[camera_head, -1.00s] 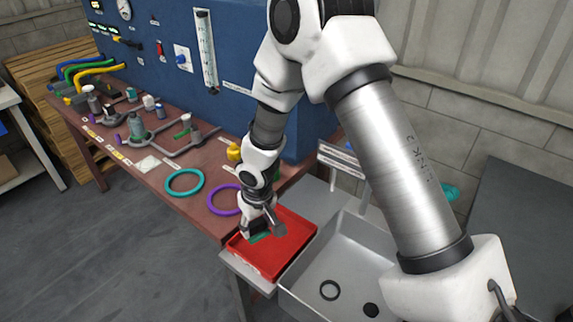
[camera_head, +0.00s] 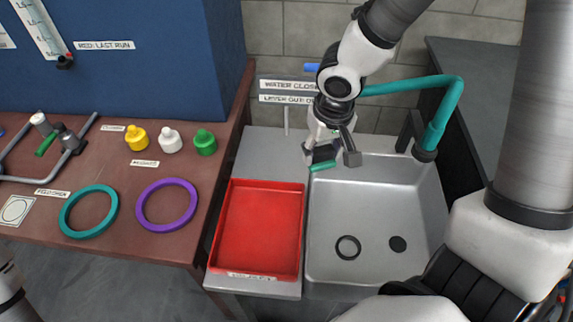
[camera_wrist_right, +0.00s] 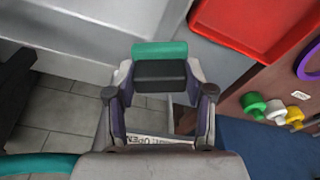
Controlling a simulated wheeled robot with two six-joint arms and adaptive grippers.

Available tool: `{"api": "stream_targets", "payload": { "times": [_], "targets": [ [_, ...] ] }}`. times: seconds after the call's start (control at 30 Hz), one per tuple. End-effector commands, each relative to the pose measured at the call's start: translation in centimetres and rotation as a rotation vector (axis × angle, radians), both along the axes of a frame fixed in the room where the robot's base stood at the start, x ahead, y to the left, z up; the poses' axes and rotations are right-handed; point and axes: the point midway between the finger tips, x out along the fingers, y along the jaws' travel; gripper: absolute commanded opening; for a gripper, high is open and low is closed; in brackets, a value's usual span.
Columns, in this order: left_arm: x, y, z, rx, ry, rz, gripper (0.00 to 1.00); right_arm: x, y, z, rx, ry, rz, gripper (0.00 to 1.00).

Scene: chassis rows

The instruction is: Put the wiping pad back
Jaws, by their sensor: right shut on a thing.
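My right gripper (camera_head: 330,155) is shut on the wiping pad, which has a black grip and a green pad (camera_head: 322,166). In the right wrist view the pad's black block (camera_wrist_right: 160,73) sits between the two fingertips, with its green face (camera_wrist_right: 160,50) beyond. In the head view the gripper and pad appear over the back left corner of the metal sink (camera_head: 425,205), apart from the red tray. The red tray (camera_head: 258,230) is empty. It also shows in the right wrist view (camera_wrist_right: 255,20). My left gripper is not in view.
A teal faucet (camera_head: 445,100) arches over the sink's right side. Signs (camera_head: 288,86) stand behind the tray and sink. The brown bench holds teal (camera_head: 90,211) and purple (camera_head: 166,203) rings and several bottles with coloured caps.

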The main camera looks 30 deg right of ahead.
Motion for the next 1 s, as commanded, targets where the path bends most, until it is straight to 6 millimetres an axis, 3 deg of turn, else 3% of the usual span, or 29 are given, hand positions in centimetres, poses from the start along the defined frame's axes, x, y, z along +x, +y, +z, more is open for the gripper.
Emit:
{"api": "stream_targets", "payload": {
  "times": [0.03,0.1,0.2,0.27,0.4,0.83,1.0],
  "targets": [
    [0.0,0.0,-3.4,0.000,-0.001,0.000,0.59,-1.2,-0.1,-2.4,0.000,-0.009,-0.011,0.15],
    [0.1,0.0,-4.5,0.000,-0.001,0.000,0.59,-2.6,-0.3,-2.6,-0.006,-0.015,-0.023,0.15],
    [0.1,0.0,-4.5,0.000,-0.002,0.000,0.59,-3.2,-0.3,-2.3,-0.011,-0.019,-0.033,0.15],
    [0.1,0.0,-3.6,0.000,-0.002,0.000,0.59,-2.8,-0.2,-1.9,-0.016,-0.017,-0.036,0.15],
    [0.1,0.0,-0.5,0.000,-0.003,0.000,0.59,0.2,0.8,-1.3,-0.018,-0.012,-0.035,0.15],
    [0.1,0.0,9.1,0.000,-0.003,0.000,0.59,8.7,3.9,-1.9,-0.013,-0.016,-0.034,0.15],
    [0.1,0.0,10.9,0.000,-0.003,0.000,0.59,10.8,4.6,-2.8,-0.013,-0.018,-0.034,0.15]
  ]
}}
